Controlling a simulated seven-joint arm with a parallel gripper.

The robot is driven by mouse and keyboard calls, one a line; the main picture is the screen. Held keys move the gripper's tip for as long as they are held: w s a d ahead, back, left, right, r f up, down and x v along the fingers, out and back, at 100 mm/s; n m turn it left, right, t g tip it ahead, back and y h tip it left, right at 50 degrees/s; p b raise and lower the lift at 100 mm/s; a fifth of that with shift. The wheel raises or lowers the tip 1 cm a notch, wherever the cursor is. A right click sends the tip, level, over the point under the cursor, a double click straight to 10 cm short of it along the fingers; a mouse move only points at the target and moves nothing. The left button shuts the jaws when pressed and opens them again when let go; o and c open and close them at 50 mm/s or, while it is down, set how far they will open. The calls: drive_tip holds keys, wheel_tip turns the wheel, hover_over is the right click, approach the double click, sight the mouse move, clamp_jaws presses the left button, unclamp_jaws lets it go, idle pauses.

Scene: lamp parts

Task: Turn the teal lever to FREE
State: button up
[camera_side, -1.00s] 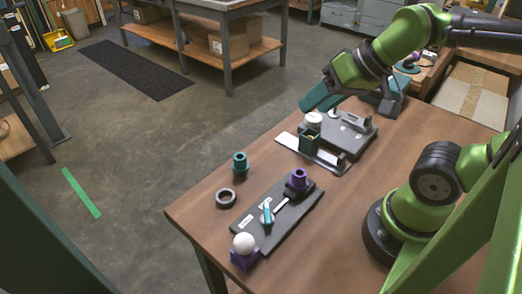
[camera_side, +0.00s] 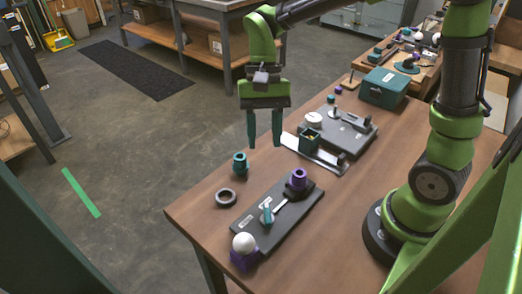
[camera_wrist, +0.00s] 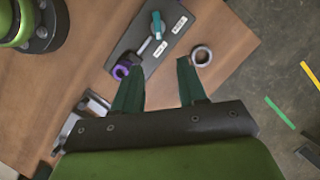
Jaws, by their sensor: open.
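The teal lever (camera_side: 267,216) sits on a dark grey plate (camera_side: 285,219) at the front of the table. It also shows near the top of the wrist view (camera_wrist: 156,22), beside two small white labels (camera_wrist: 180,24) whose words I cannot read. A silver rod runs from near the lever toward a purple socket (camera_side: 298,179) at the plate's other end. I cannot tell which label the lever points at. My gripper (camera_side: 264,144) is open and empty, pointing down, well above the table and behind the plate. Its two fingers (camera_wrist: 160,66) show apart in the wrist view.
A white ball (camera_side: 244,243) rests on a purple base at the plate's front end. A teal fitting (camera_side: 240,163) and a dark ring (camera_side: 226,198) stand to the left. A second plate (camera_side: 353,134) with parts and a teal box (camera_side: 384,87) are farther back.

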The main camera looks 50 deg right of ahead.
approach(267, 212)
drive_tip(key=shift+m, duration=0.4)
drive_tip(key=x, duration=0.8)
drive_tip(key=shift+s+f, duration=0.1)
drive_tip(key=shift+f, duration=0.2)
clamp_jaws()
